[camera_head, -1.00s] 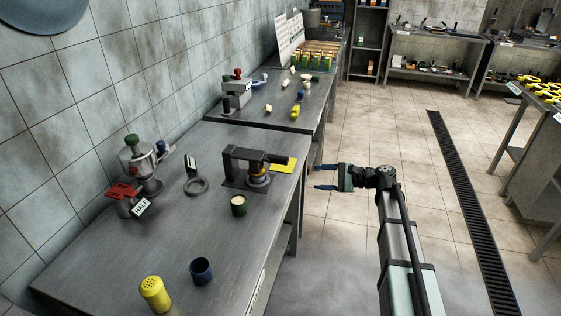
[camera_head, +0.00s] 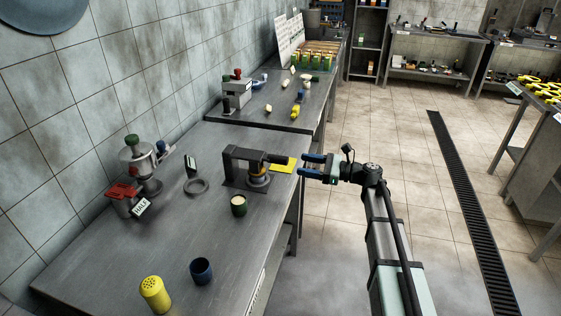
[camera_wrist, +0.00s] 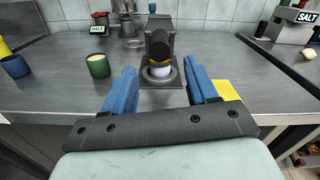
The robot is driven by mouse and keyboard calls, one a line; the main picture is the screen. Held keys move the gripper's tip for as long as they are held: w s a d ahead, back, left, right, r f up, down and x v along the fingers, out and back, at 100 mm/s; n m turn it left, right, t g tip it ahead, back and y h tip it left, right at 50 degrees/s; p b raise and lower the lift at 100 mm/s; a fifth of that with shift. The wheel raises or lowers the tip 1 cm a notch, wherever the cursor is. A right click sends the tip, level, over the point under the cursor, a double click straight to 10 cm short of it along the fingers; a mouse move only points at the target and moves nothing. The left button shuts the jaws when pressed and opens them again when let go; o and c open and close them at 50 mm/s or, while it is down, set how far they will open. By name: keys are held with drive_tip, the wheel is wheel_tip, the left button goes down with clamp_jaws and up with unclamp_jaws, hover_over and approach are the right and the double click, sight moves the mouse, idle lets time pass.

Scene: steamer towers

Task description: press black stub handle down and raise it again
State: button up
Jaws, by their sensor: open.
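The press with the black stub handle (camera_head: 276,158) stands near the right edge of the metal table. Its handle is a short dark bar reaching out toward my gripper, and in the wrist view its round end (camera_wrist: 158,46) faces me. Below the handle is a round cup part (camera_head: 258,179) with an orange band, on the dark base plate (camera_wrist: 147,99). My gripper (camera_head: 311,164) is open and empty, with blue fingers, just right of the press. In the wrist view my fingers (camera_wrist: 163,92) frame the press from either side, apart from it.
A green cup (camera_head: 238,206) stands in front of the press, and a yellow pad (camera_head: 284,164) lies behind it. A ring (camera_head: 196,186), a yellow shaker (camera_head: 155,294) and a blue cup (camera_head: 202,271) are further left. The floor right of the table is clear.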

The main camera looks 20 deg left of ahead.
approach(264, 158)
drive_tip(key=a, duration=0.3)
drive_tip(key=w+a, duration=0.1)
drive_tip(key=shift+a+f, duration=0.3)
clamp_jaws()
idle(0.4)
